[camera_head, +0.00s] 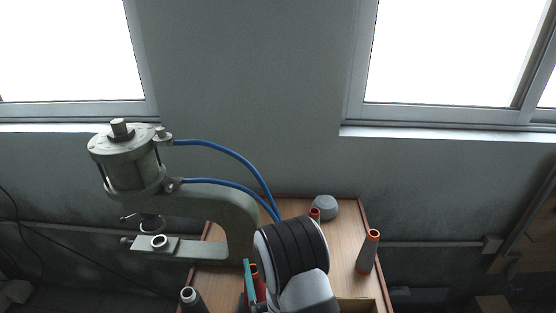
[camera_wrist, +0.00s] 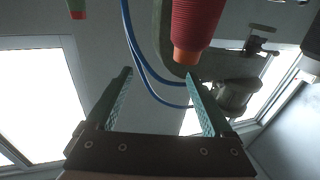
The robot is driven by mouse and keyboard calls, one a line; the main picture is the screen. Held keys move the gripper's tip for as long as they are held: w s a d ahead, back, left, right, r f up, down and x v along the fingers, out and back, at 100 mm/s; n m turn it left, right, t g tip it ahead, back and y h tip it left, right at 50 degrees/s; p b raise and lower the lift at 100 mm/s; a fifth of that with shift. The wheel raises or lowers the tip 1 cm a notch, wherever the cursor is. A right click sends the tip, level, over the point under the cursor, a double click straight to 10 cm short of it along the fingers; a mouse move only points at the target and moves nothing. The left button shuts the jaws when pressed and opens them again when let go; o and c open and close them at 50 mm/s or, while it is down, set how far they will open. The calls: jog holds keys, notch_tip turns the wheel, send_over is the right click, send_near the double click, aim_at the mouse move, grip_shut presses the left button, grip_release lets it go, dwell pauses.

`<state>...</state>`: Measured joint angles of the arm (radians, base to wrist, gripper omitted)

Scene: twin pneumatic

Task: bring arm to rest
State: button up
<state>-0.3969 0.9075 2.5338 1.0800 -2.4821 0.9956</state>
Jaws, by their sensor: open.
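My gripper (camera_head: 250,275) is low in the head view, beside the red cone (camera_head: 257,284) on the wooden table; my own arm hides much of this area. In the wrist view my gripper (camera_wrist: 158,76) has its two teal fingers wide apart with nothing between them. A red cone with an orange tip (camera_wrist: 196,28) shows at the top of that view, beyond the right finger. I cannot tell whether it touches the finger.
A grey pneumatic press (camera_head: 240,228) with blue hoses (camera_head: 235,153) stands on the left of the wooden table (camera_head: 345,235). A grey cone (camera_head: 369,252) stands right, a dark cone (camera_head: 192,300) front left. A grey faceted piece (camera_head: 325,207) is at the back.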

jog(key=w+d+r+m+g+h, duration=0.2)
jog(key=d+m+g+h, duration=0.4)
jog(key=d+m, duration=0.35)
jog(key=s+r+g+y, duration=0.1)
jog(key=s+g, duration=0.5)
jog(key=s, duration=0.8)
jog(key=s+d+r+g+y, duration=0.1)
jog(key=s+r+g, duration=0.2)
jog(key=s, duration=1.2)
jog(key=g, duration=0.3)
jog(key=shift+d+r, duration=0.15)
jog(key=shift+d, duration=0.05)
